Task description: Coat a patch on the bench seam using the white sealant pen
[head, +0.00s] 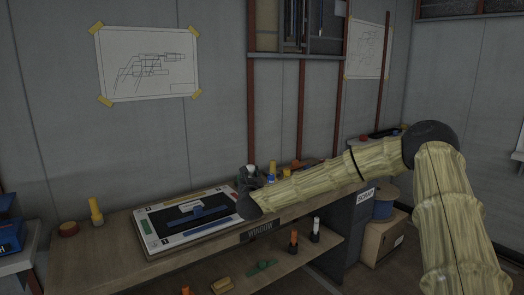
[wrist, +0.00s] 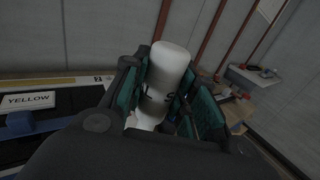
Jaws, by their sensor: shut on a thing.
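My gripper (wrist: 160,105) is shut on a white cylinder with dark letters, which looks like the white sealant pen (wrist: 172,62). Its rounded white end sticks up between the green-lined fingers in the wrist view. Its other end is hidden by my gripper. In the head view my gripper (head: 250,178) is over the wooden bench (head: 95,262), just right of the framed board (head: 160,252). I cannot make out the seam or any coated patch, and I cannot tell whether the pen touches the bench.
A yellow pen-like item (head: 96,212) stands at the bench's left end by a reddish-brown round thing (head: 68,229). A white bottle (head: 316,230) and an orange one (head: 293,240) stand on the lower shelf. A yellow-label card (wrist: 28,101) lies on the board. Small items crowd behind my arm.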

